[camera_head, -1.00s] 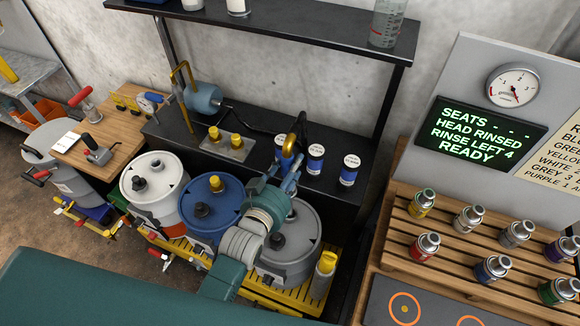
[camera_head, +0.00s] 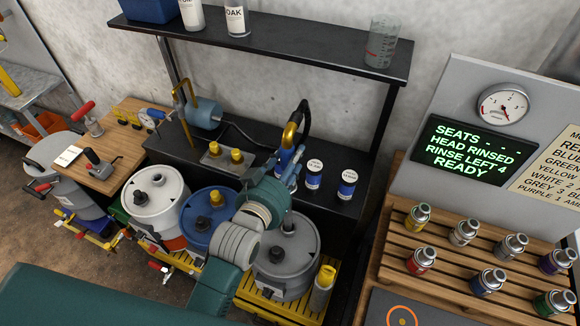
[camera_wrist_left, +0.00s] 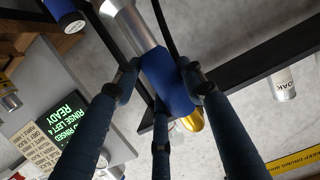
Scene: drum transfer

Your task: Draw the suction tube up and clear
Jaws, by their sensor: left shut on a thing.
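My left gripper (camera_head: 286,165) is shut on the suction tube, above the back of the grey drum (camera_head: 268,268). The tube's brass bend (camera_head: 290,134) and black hose (camera_head: 304,112) stick up above the fingers in the head view. In the left wrist view my gripper (camera_wrist_left: 162,85) closes its fingers around the tube's blue grip (camera_wrist_left: 168,78). The silver tube (camera_wrist_left: 126,22) runs out at the top edge there, so its lower end is not seen. My forearm and hand cover part of the drum in the head view. My right gripper is not in view.
A white drum (camera_head: 155,200) and a blue drum (camera_head: 203,228) stand left of the grey one. Blue-and-white cans (camera_head: 347,186) stand on the black bench behind. A black shelf (camera_head: 270,48) spans above. A yellow-capped bottle (camera_head: 321,290) stands right of the grey drum.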

